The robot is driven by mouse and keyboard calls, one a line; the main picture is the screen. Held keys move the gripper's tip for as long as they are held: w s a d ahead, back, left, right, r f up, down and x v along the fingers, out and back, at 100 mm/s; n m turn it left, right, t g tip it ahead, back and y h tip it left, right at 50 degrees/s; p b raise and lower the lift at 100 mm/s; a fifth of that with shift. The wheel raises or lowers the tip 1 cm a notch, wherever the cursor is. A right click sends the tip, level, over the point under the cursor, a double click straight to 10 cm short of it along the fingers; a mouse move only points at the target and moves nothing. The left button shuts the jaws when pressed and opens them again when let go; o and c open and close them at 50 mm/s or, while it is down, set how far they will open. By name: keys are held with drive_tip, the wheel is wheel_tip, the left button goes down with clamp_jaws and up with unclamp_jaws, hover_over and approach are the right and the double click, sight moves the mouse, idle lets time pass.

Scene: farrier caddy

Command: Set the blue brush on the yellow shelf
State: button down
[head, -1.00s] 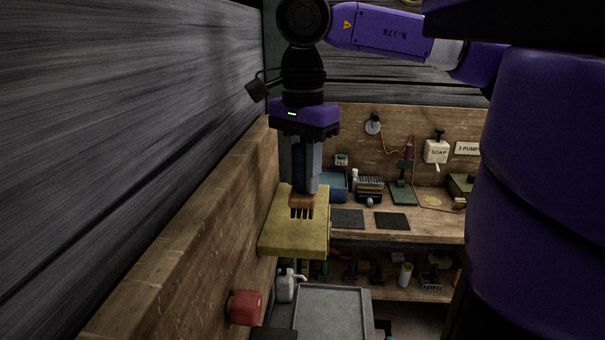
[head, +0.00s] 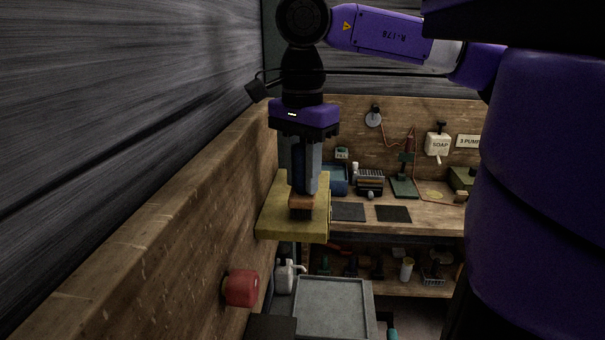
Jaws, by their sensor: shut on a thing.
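My gripper (head: 306,188) points straight down over the yellow shelf (head: 280,227) in the head view. It is shut on the blue brush, held upright. A blue-grey length shows at the jaws, where brush and fingers are hard to tell apart. A brown block (head: 300,207) shows at the lower end, in front of the shelf top. The yellow shelf is a thick slab against the wooden wall at left. I cannot tell whether the brush's lower end touches the shelf or is just above it.
A red knob-like thing (head: 241,288) sticks out of the wooden wall (head: 190,240), nearer than the shelf. A grey tray (head: 332,308) is below.

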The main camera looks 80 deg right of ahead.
sight(303, 145)
drive_tip(key=shift+f+b, duration=0.35)
drive_tip(key=shift+f, duration=0.1)
drive_tip(key=c, duration=1)
unclamp_jaws()
drive_tip(key=shift+r, duration=0.1)
drive_tip(key=shift+r+p, duration=2.25)
drive_tip(key=shift+r, duration=1.55)
drive_tip(key=shift+r+p, duration=1.35)
drive_tip(key=shift+r, duration=0.9)
drive_tip(key=shift+r+p, duration=1.35)
drive_tip(key=shift+r, duration=0.9)
